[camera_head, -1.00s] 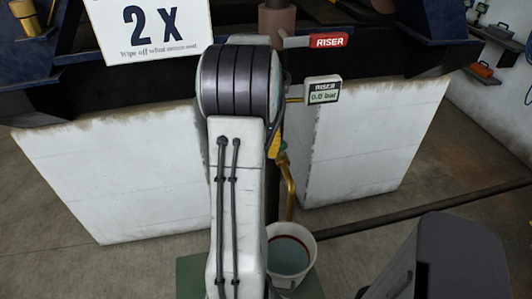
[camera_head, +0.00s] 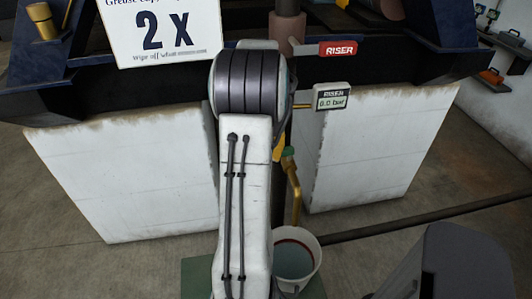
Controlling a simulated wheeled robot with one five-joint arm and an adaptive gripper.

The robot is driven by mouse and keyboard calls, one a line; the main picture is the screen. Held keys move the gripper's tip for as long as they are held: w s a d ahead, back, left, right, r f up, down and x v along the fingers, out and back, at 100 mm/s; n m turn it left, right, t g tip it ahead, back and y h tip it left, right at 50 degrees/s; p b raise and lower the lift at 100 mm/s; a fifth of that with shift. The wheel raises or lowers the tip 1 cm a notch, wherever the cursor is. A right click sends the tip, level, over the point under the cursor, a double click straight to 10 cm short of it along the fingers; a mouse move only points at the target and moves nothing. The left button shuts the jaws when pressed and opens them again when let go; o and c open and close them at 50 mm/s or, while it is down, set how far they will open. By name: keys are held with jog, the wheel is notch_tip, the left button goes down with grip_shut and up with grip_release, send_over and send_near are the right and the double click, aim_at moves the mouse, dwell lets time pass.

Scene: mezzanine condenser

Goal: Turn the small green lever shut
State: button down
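A small green part (camera_head: 289,152), which looks like the green lever or its valve, shows just right of my arm, at the top of a bent brass spout (camera_head: 294,190). Most of it is hidden behind my arm, so I cannot tell how the lever is turned. A yellow piece (camera_head: 279,147) shows beside it at the arm's edge; I cannot tell what it belongs to. My gripper is hidden behind my own arm.
A white bucket (camera_head: 297,262) stands below the spout. A red RISER handle (camera_head: 338,48) and a gauge display (camera_head: 333,96) stick out right of the pipe (camera_head: 288,28). White concrete blocks (camera_head: 365,150) stand behind. A dark pipe (camera_head: 430,212) crosses the floor at right.

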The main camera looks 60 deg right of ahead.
jog(key=shift+f, duration=0.15)
jog(key=c, duration=0.8)
grip_release()
jog(key=shift+d, duration=0.1)
notch_tip(320, 180, up, 12)
jog(key=shift+r, duration=0.1)
dwell(0.4)
